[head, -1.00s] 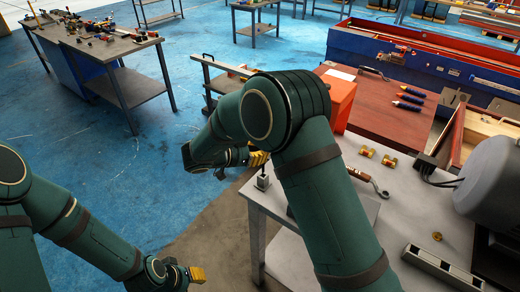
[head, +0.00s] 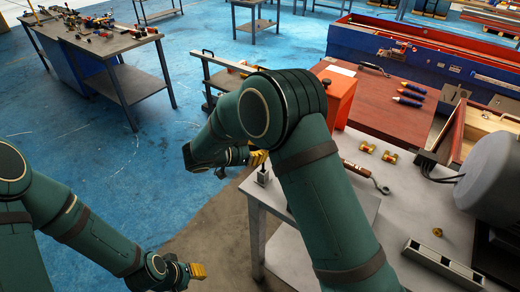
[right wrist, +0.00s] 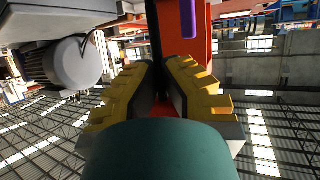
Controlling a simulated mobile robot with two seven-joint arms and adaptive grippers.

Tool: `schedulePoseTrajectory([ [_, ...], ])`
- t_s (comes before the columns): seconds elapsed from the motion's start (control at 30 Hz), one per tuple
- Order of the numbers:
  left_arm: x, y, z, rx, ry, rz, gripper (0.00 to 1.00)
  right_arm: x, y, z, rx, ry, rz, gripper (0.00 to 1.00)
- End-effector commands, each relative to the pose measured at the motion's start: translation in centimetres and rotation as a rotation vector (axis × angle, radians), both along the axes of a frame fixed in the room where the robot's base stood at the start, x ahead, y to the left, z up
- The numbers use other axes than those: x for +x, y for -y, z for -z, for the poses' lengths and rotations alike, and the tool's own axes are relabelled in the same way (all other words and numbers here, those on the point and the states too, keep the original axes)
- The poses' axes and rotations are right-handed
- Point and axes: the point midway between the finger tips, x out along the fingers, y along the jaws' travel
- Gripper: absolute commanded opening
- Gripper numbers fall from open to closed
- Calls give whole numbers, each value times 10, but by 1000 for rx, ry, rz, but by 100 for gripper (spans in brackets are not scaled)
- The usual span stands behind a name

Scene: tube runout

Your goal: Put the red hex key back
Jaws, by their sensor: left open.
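I cannot make out the red hex key for sure in either view. My left gripper (head: 199,271) is open and empty over the floor at the bottom left of the head view. My right gripper (head: 259,158) is mostly hidden behind my right arm, by the left corner of the grey bench. In the right wrist view its yellow fingers (right wrist: 160,88) stand a little apart. Red shows low between them; I cannot tell if it is a held thing or background. A purple bar (right wrist: 190,18) shows beyond them. A small grey block (head: 263,175) with a dark upright pin stands at the bench corner.
The grey bench (head: 415,215) carries a wooden-handled tool (head: 362,173), brass fittings (head: 367,147), a slotted metal bar (head: 440,262) and a grey motor (head: 490,180). An orange-red box (head: 338,95) stands behind my right arm. Open blue floor lies to the left.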

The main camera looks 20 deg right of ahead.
Motion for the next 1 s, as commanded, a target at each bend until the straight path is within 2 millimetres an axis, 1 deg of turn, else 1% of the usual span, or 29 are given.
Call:
schedulePoseTrajectory([
  [0.8, 0, 0, 14, 0, 0, 0, 40, 0, 0, 38, -1, 0, 0, 0],
  [0.97, 0, 0, 15, 0, 0, 0, 40, 0, 0, 43, -1, 1, 0, 0],
  [1.0, 0, 0, 15, 0, 0, 0, 40, 0, 0, 42, -1, 1, 0, 20],
])
